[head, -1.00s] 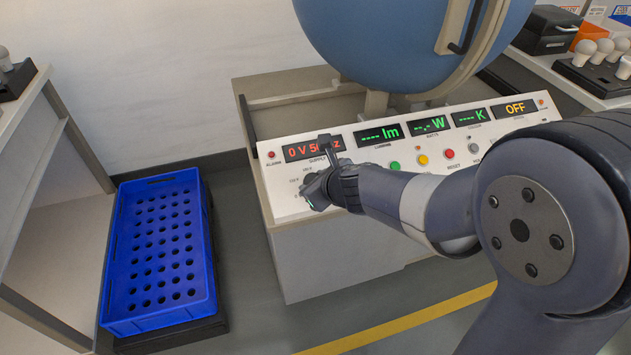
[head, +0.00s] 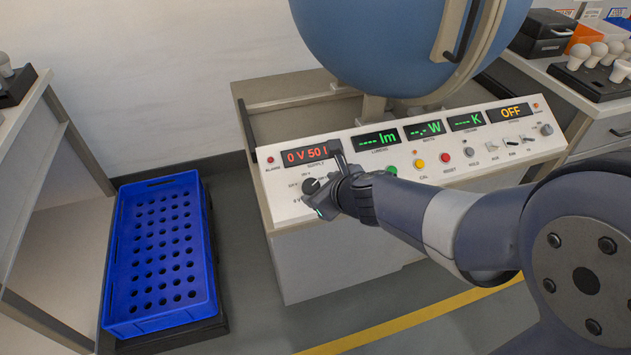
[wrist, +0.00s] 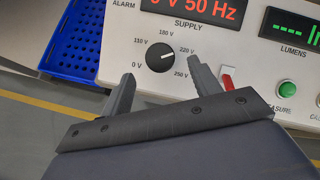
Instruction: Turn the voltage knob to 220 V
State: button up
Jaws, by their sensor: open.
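The red supply display (wrist: 192,8) reads 0 V 50 Hz. In the head view the knob (head: 312,186) shows just left of my gripper (head: 331,181). My gripper (wrist: 163,75) is open and empty. In the wrist view its fingertips are below and on both sides of the knob; I see no contact.
A red-lit switch (wrist: 227,80) is beside the right finger. Green, yellow and red buttons (head: 420,163) line the sloped panel, with a blue sphere (head: 400,45) behind. A blue crate (head: 163,320) is on the floor at left. Bulbs (head: 597,54) stand at the right.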

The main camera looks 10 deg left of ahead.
aim_at(312, 187)
jog(key=p+v, duration=0.2)
jog(key=v, duration=0.4)
jog(key=b+x, duration=0.5)
jog(key=x, duration=0.6)
jog(key=shift+r, duration=0.1)
jog(key=shift+s+d+r, duration=0.1)
jog(key=shift+s, duration=0.05)
